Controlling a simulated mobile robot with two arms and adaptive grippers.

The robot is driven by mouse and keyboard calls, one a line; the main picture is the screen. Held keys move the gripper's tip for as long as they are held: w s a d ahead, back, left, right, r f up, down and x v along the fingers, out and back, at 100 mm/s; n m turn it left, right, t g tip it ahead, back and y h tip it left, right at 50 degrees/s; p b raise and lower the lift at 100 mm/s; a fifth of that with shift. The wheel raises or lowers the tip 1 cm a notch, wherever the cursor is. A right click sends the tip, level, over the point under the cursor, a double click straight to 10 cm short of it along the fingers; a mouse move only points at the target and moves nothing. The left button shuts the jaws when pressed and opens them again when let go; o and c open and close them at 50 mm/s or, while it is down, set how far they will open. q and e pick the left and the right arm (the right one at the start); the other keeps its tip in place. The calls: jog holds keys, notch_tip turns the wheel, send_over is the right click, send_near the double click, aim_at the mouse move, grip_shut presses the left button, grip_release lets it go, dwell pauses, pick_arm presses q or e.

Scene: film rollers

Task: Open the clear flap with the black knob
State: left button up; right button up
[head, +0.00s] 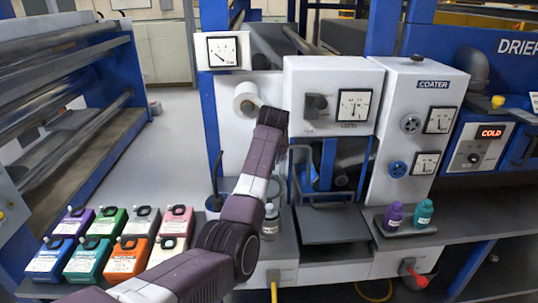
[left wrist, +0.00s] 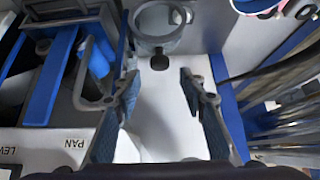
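The clear flap (left wrist: 140,43) shows in the left wrist view as a see-through grey round piece with a pale ring behind it. Its black knob (left wrist: 159,62) sits at the edge nearest my fingers. My left gripper (left wrist: 158,78) is open and empty, with a finger on each side of the knob's line; the knob appears just beyond the fingertips. In the head view my left arm ends at the coater's white panel, beside a white roll (head: 246,97). There my wrist hides the fingers, and I cannot make out the flap or knob. My right gripper is not in view.
The white gauge box (head: 334,72) is close on the right, with a grey handle-like frame (head: 327,190) below it. A bottle (head: 270,222) stands beside my forearm. Several coloured boxes (head: 125,258) fill the lower left. Purple (head: 394,216) and teal (head: 423,213) bottles stand right.

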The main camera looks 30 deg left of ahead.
pick_arm(q)
jog(key=v, duration=0.4)
jog(key=shift+s, duration=0.1)
dwell(0.4)
